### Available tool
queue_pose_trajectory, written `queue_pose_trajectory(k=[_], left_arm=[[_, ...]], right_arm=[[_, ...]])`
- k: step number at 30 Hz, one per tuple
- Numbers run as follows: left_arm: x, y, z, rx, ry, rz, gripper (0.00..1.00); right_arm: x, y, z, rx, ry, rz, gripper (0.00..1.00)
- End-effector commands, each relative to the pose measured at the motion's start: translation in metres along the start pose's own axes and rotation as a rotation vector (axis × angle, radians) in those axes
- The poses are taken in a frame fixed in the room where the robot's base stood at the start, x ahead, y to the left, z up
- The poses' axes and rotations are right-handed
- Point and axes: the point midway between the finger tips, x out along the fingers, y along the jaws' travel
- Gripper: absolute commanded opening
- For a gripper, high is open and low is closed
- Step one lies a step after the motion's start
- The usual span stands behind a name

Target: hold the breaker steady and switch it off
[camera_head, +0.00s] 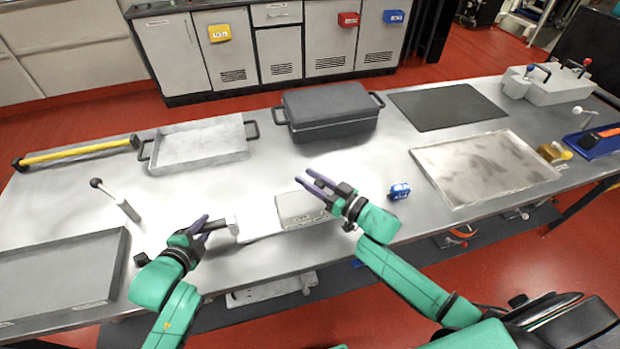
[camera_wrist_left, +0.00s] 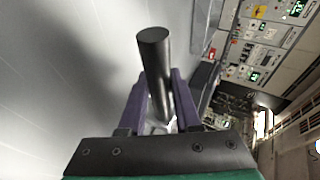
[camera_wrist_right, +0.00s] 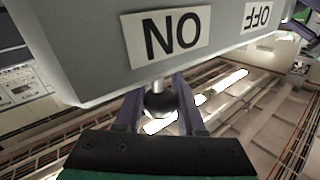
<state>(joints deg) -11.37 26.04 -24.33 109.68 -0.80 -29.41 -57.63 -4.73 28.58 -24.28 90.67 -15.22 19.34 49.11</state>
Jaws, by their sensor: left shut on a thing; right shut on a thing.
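The breaker (camera_head: 302,210) is a pale grey box near the table's front edge. In the right wrist view its grey body (camera_wrist_right: 90,60) fills the top, with an upside-down ON label (camera_wrist_right: 165,33) and an OFF label (camera_wrist_right: 257,16). My left gripper (camera_head: 212,221) is shut on a dark cylindrical handle (camera_wrist_left: 155,75) left of the breaker; this handle's joint to the box is hard to make out. My right gripper (camera_head: 306,178) is at the breaker's far side. It is shut on a lever with a dark ball knob (camera_wrist_right: 160,103), at the ON label's side.
A small blue device (camera_head: 399,191) stands to the right, near a stained flat tray (camera_head: 460,200). A black lidded box (camera_head: 332,108) and an open grey tray (camera_head: 200,145) lie behind. A ball-topped lever (camera_head: 115,200) is at the left.

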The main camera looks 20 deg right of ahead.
Motion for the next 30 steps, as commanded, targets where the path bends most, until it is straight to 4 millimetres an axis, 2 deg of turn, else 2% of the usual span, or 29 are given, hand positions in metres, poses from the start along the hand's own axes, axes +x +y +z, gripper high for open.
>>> queue_pose_trajectory(k=[1,9,19,20,21,22,30], left_arm=[[0.001,0.011,0.001,-0.003,-0.003,0.024,0.0],[0.001,0.011,0.0,-0.003,-0.002,0.024,0.0],[0.001,0.011,0.0,-0.003,-0.001,0.024,0.0],[0.001,0.011,0.0,-0.003,-0.001,0.024,0.0],[0.001,0.011,0.0,-0.003,-0.001,0.024,0.0],[0.001,0.011,0.0,-0.003,-0.001,0.024,0.0],[0.001,0.011,0.0,-0.003,-0.002,0.024,0.0]], right_arm=[[0.002,-0.004,0.001,0.002,0.002,-0.002,0.0],[0.027,-0.039,0.008,0.003,0.003,-0.004,0.0],[0.03,-0.045,0.009,0.002,0.002,-0.006,0.0],[0.03,-0.045,0.009,0.002,0.002,-0.006,0.5],[0.029,-0.045,0.009,0.002,0.001,-0.006,0.65],[0.029,-0.044,0.009,0.002,0.001,-0.005,0.69],[0.029,-0.043,0.009,0.001,0.0,-0.002,0.69]])
